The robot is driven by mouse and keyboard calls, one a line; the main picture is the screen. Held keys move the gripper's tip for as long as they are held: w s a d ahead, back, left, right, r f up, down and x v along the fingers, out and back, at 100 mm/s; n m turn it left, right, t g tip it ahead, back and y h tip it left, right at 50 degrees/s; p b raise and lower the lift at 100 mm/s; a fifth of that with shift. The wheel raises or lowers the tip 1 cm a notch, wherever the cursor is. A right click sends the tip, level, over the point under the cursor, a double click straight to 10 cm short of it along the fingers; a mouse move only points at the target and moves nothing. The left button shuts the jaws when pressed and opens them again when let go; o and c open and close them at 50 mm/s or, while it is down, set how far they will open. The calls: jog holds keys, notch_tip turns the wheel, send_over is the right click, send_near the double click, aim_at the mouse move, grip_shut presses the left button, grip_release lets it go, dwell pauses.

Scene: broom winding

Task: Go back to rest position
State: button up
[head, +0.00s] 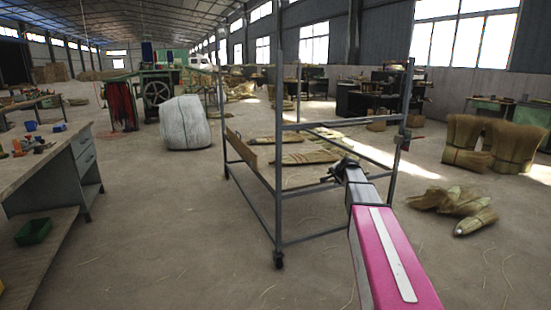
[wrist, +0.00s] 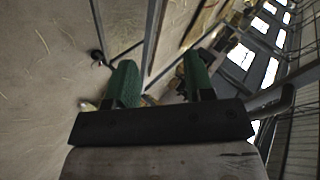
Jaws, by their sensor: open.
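My gripper (wrist: 157,82) shows in the wrist view with its two green fingers spread apart and nothing between them. In the head view my pink and grey arm reaches forward from the lower right, and its end with my gripper (head: 332,172) is small and dark, at the right side of a metal frame cart. The fingers cannot be made out clearly there.
The metal frame cart (head: 280,190) on casters stands close around the arm's end. A workbench (head: 78,160) is at the left. A wrapped white bale (head: 185,122) stands behind. Straw bundles (head: 455,205) lie on the floor at right. Floor at centre left is clear.

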jog(key=s+a+f+n+g, duration=0.3)
jog(key=s+f, duration=0.3)
jog(key=s, duration=0.8)
jog(key=s+a+f+n+g+h, duration=0.1)
jog(key=s+a+f+n+g, duration=0.2)
jog(key=s+f, duration=0.4)
jog(key=s+a+f+n+g+h, duration=0.1)
jog(key=s+a+f+n+g, duration=0.3)
jog(key=s, duration=1.7)
notch_tip(320, 180, down, 2)
jog(key=shift+s+a+f, duration=0.2)
jog(key=shift+s+a, duration=0.15)
